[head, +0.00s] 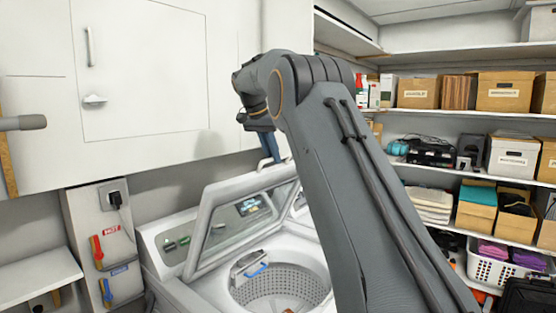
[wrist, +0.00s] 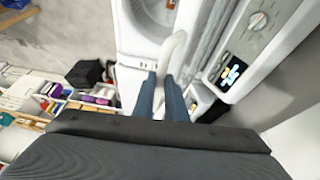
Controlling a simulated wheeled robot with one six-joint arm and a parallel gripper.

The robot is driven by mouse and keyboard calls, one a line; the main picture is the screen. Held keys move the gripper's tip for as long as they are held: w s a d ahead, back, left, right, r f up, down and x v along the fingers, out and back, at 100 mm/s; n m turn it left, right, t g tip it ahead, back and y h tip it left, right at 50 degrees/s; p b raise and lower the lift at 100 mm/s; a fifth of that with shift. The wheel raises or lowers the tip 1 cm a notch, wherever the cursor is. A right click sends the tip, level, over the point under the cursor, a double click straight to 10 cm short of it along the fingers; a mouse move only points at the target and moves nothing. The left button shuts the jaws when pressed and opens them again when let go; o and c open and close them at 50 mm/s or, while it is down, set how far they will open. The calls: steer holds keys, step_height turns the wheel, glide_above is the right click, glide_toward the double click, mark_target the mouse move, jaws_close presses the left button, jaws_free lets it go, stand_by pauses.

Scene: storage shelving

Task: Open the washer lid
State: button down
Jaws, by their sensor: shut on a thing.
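The washer (head: 185,290) stands below centre in the head view, with its perforated drum (head: 285,285) exposed. Its white-framed lid (head: 240,188) with a glass pane is raised and tilted up at a steep angle. My gripper (head: 270,158) is at the lid's upper edge, its blue-grey fingers pointing down. In the wrist view my gripper (wrist: 160,88) is shut on the white curved lid handle (wrist: 178,48), which passes between the fingers. My arm hides the washer's right side in the head view.
White cabinets (head: 140,70) hang behind the washer. Hot and cold taps (head: 97,247) and an outlet (head: 113,194) are at left. Shelves with boxes (head: 505,92) and a white basket (head: 490,268) fill the right. A control panel (wrist: 235,70) shows in the wrist view.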

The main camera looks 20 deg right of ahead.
steer(key=shift+w+a+p, duration=0.15)
steer(key=shift+w+a, duration=0.4)
steer(key=shift+w, duration=0.25)
steer(key=shift+w+a+p, duration=0.15)
steer(key=shift+w+a, duration=0.4)
steer(key=shift+w, duration=0.2)
steer(key=c, duration=2.1)
jaws_free()
steer(key=o, duration=0.3)
steer(key=shift+w+a, duration=0.1)
steer(key=shift+w, duration=0.15)
steer(key=shift+s+r, duration=0.1)
steer(key=shift+d+r, duration=0.1)
steer(key=shift+d, duration=0.2)
steer(key=shift+r, duration=0.1)
